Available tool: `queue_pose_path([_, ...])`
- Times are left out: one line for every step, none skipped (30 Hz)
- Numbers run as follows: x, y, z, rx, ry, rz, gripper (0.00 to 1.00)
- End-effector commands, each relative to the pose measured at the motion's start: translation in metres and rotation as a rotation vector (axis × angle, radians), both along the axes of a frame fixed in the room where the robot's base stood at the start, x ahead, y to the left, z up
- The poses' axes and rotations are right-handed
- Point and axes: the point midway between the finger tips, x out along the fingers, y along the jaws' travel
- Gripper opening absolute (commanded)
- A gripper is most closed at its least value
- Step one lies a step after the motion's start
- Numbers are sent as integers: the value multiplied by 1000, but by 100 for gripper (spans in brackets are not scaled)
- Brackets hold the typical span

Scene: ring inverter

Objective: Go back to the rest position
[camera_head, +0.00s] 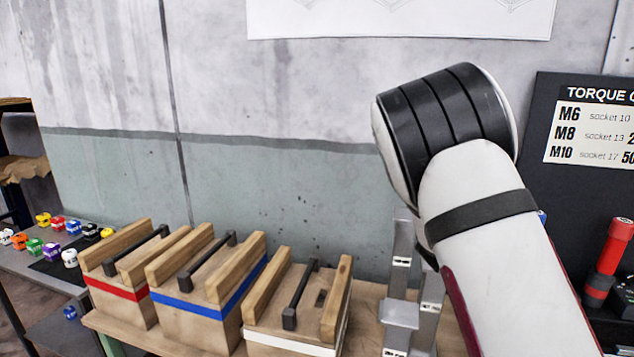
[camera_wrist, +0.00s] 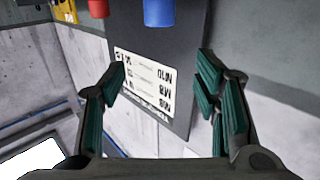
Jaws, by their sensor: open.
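My gripper (camera_wrist: 163,95) is in the wrist view, its green-padded fingers spread wide at the left and right. Nothing is between the fingers. Beyond them is the dark board with the white torque label, which appears upside down. In the head view my white and black arm rises on the right, in front of the wall, and my gripper is not visible there.
Three wooden boxes with red (camera_head: 118,290), blue (camera_head: 205,307) and white (camera_head: 295,340) bands stand on a wooden bench. Grey metal fixture (camera_head: 399,313) stands right of them. Several coloured pieces lie on a left table (camera_head: 35,262). Dark torque board (camera_head: 555,190) is at right.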

Motion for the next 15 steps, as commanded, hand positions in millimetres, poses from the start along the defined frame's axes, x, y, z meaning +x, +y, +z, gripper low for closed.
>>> queue_pose_path([0, 1, 1, 22, 1, 12, 56])
queue_pose_path([1, 2, 0, 33, 3, 20, 56])
queue_pose_path([1, 3, -1, 47, 6, 29, 56])
queue_pose_path([2, 3, -1, 59, 8, 37, 56])
queue_pose_path([2, 4, -1, 71, 9, 45, 56])
queue_pose_path([3, 6, -2, 87, 13, 56, 56])
queue_pose_path([3, 8, -2, 100, 15, 67, 56])
queue_pose_path([4, 10, -2, 113, 17, 77, 56])
queue_pose_path([5, 12, -3, 133, 21, 90, 56])
queue_pose_path([5, 14, -3, 149, 23, 102, 56])
queue_pose_path([5, 15, -3, 165, 27, 115, 56])
queue_pose_path([5, 18, -4, 188, 32, 131, 56])
queue_pose_path([6, 21, -3, 207, 36, 147, 56])
queue_pose_path([6, 24, -4, 227, 40, 163, 56])
queue_pose_path([6, 29, -3, 254, 45, 186, 56])
